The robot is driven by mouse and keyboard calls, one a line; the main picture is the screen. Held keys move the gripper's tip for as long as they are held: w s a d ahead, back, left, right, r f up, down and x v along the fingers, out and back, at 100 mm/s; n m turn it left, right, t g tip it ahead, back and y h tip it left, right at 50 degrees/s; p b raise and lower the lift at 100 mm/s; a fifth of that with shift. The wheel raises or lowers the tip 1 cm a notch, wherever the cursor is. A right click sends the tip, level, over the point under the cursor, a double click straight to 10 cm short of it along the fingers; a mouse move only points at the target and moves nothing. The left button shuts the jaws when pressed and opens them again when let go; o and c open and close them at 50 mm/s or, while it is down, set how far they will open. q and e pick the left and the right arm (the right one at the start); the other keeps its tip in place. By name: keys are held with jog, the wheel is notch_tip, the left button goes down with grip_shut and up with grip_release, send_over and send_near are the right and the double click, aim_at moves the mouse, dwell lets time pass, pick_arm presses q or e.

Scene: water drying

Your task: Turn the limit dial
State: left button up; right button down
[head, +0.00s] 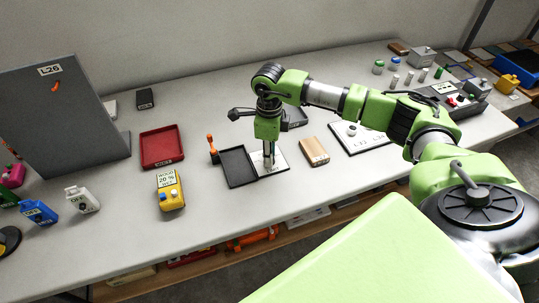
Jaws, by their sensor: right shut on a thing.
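My right gripper (269,162) points straight down over a white plate (280,157) beside a black tray (237,164). It is shut on a small part at the plate; the fingers hide most of it, so I cannot tell whether it is the limit dial. A round knob (352,130) sits on another white board (375,146) with labels, to the right and apart from the gripper. A yellow meter (171,191) with a screen reading wood, 20 %, wet stands at the left. My left gripper is not in view.
An orange-handled lever (211,144) stands at the black tray's left. A tan block (314,151) lies close to the right of the gripper. The front middle of the table is clear.

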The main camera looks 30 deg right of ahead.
jog(key=m, duration=0.4)
jog(key=shift+m, duration=2.1)
jog(key=c, duration=1.8)
grip_release()
jog(key=shift+r, duration=0.1)
notch_tip(320, 180, up, 12)
jog(key=shift+f, duration=0.1)
